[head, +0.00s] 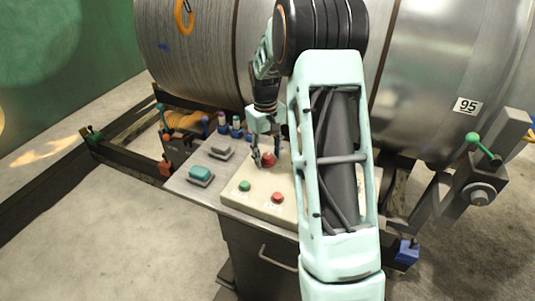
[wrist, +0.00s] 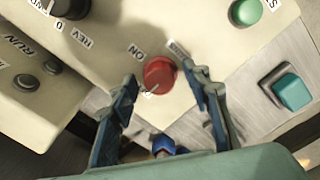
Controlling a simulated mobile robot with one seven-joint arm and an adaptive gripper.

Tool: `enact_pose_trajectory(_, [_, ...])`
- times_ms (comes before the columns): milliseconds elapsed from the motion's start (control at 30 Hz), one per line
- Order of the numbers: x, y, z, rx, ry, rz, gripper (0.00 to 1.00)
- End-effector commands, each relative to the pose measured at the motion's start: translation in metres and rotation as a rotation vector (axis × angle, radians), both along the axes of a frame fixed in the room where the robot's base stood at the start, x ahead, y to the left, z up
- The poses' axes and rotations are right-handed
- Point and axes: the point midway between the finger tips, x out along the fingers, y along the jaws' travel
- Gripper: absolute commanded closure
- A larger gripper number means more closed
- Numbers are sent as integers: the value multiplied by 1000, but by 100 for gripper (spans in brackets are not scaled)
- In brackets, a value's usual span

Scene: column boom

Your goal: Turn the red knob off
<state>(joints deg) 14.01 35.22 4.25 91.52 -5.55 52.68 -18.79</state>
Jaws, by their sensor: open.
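The red knob (head: 267,160) sits on the cream control panel (head: 262,205), and it shows clearly in the wrist view (wrist: 159,73). A pale pointer line on it points to the lower left in the wrist view. An "ON" label is printed above and left of it; another label below it is mostly hidden. My gripper (head: 266,155) is open over the panel. In the wrist view its fingertips (wrist: 160,75) stand on either side of the knob, with a small gap visible on each side. I cannot tell how far down they reach.
A green button (head: 245,185) and a red button (head: 278,197) are on the panel. A teal button (head: 201,174) stands on the metal top to the left. A black knob (wrist: 70,8) by "REV" is nearby. A large metal drum (head: 190,55) is behind.

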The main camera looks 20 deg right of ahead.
Motion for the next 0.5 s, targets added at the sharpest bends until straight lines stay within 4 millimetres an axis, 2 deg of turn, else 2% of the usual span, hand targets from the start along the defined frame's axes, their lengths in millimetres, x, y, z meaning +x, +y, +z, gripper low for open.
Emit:
enact_pose_trajectory(167, [1, 1, 20, -1, -4, 0, 56])
enact_pose_trajectory(500, [1, 3, 90, -1, -5, 0, 56])
